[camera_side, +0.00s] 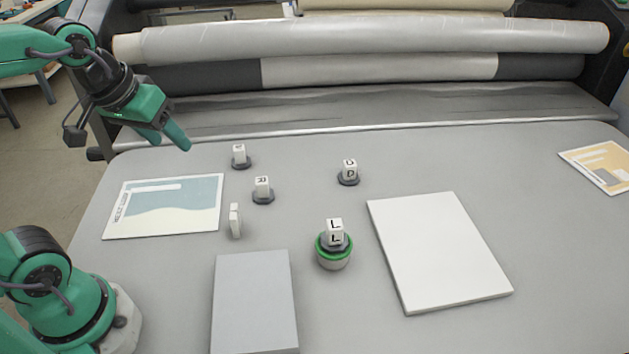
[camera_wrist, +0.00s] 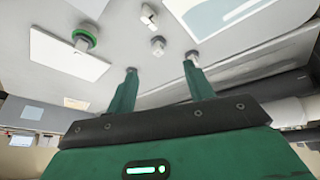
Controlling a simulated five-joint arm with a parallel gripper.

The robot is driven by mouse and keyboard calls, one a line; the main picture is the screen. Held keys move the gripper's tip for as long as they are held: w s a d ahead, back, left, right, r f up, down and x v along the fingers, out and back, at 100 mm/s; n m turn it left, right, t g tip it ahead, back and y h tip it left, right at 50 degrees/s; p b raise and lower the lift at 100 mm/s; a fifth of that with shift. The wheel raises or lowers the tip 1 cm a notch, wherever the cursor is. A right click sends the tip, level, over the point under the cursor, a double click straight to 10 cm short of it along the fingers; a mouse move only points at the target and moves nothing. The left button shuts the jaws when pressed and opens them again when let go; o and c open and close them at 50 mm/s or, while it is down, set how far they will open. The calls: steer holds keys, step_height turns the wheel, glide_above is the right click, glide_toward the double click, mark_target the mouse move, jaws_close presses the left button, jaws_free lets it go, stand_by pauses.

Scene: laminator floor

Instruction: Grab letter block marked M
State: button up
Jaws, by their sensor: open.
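No M can be read on any block. A white block (camera_side: 239,153) on a dark round base at the back has a face too small to read. Another block (camera_side: 262,186) on a dark base shows what looks like an R. A block at the right (camera_side: 349,169) shows a D. A block marked L (camera_side: 335,231) stands on a green-rimmed pot (camera_side: 334,260). A thin white piece (camera_side: 235,220) stands upright, its face unreadable. My gripper (camera_side: 167,140) is open, empty and raised at the upper left, apart from the blocks. Its spread fingers show in the wrist view (camera_wrist: 161,69).
A grey box (camera_side: 254,305) lies at the front, a white panel (camera_side: 440,250) at the right. Printed sheets lie at the left (camera_side: 165,206) and far right (camera_side: 602,165). Large rollers (camera_side: 360,40) span the back. The table between the blocks is clear.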

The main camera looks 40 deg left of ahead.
steer(key=w+a+n+g, duration=0.1)
steer(key=w+a+n, duration=0.2)
steer(key=w+n, duration=0.4)
steer(key=n+g, duration=0.4)
steer(key=n, duration=1.3)
glide_above(239, 147)
steer(key=f, duration=1.5)
steer(key=shift+s+d, duration=0.2)
steer(key=shift+s, duration=0.15)
steer(key=shift+w+a+f+n, duration=0.2)
steer(key=shift+a+f+n, duration=0.1)
steer(key=shift+f+n, duration=0.15)
steer(key=shift+f, duration=1.35)
steer(key=shift+d+f, duration=0.1)
steer(key=shift+f, duration=2.5)
